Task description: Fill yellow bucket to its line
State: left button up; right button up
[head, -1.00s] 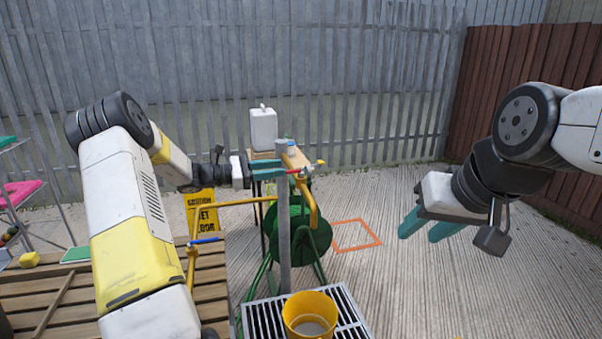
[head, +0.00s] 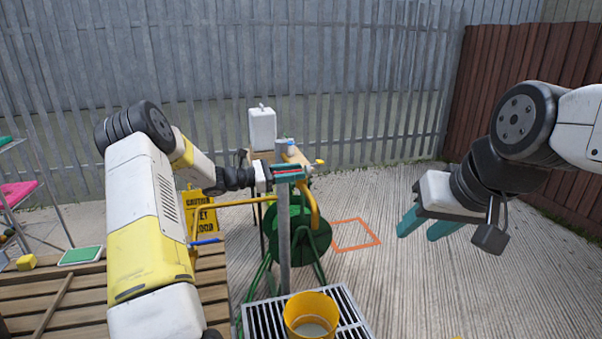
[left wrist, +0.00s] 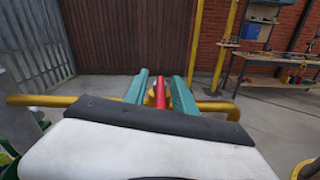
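The yellow bucket (head: 311,328) stands upright on the drain grate below the post. A pale grey surface shows inside it; I cannot tell whether that is water or the bottom, and I make out no fill line. A tap's red handle (left wrist: 160,93) sits atop the post, between the teal fingers of my left gripper (left wrist: 160,88), with small gaps on both sides. In the head view my left gripper (head: 288,172) covers most of the handle. My right gripper (head: 427,225) is open and empty, off to the right above the paving.
The grey post (head: 284,240) rises behind the bucket from the grate (head: 262,322). A green hose reel (head: 305,235) stands behind. Paving around the orange square (head: 352,220) is clear.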

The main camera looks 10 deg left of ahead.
pick_arm(q)
jog(key=shift+c, duration=0.2)
grip_shut()
dwell(1.2)
